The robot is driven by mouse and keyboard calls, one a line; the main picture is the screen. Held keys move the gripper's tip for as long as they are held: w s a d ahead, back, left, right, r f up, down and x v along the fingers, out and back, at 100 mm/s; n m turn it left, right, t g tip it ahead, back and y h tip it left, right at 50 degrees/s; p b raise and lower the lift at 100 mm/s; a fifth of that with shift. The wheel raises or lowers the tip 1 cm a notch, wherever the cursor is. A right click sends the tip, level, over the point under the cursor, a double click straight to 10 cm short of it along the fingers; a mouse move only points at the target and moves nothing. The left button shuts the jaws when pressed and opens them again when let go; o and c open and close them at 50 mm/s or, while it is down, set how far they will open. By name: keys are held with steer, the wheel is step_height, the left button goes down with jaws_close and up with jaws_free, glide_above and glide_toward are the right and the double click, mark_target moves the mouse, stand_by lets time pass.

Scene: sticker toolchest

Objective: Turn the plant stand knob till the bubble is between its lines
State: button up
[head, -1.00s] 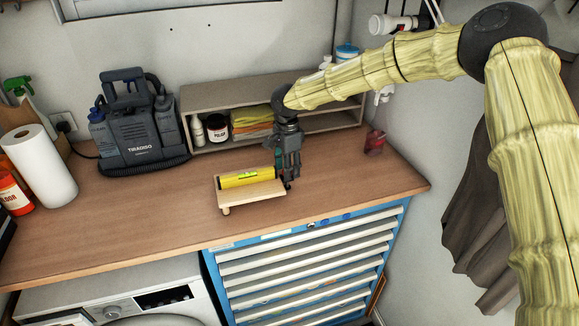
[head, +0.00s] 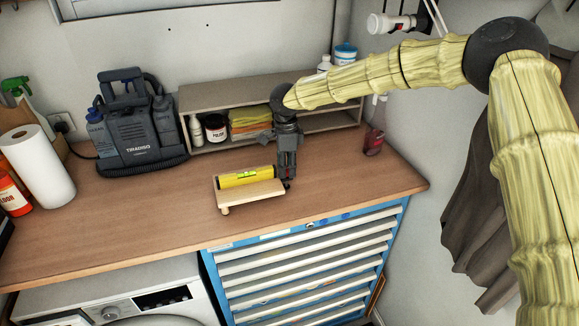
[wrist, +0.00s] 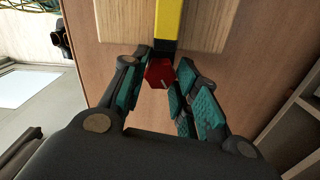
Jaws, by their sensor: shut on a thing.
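The plant stand (head: 262,194) is a small pale wooden board on short feet, standing on the workbench. A yellow spirit level (head: 232,180) lies along it with a green vial (head: 247,174) on top. The bubble and its lines are too small to tell apart. In the wrist view the end of the yellow level (wrist: 170,18) and the stand's wood (wrist: 125,22) show. The red knob (wrist: 159,73) sits at the stand's right end, between my fingers. My gripper (head: 287,182) points down there and is shut on the knob; it also shows in the wrist view (wrist: 161,78).
A grey shelf (head: 225,95) with cloths and jars stands behind. A dark sprayer unit (head: 138,135) and a paper roll (head: 40,165) are at the left. A red cup (head: 374,143) stands at the right. The bench front (head: 120,225) is clear.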

steer(key=shift+m, duration=0.9)
steer(key=o, duration=1)
steer(key=shift+a, duration=0.15)
steer(key=shift+r, duration=0.3)
step_height(320, 180, up, 11)
steer(key=shift+r, duration=0.2)
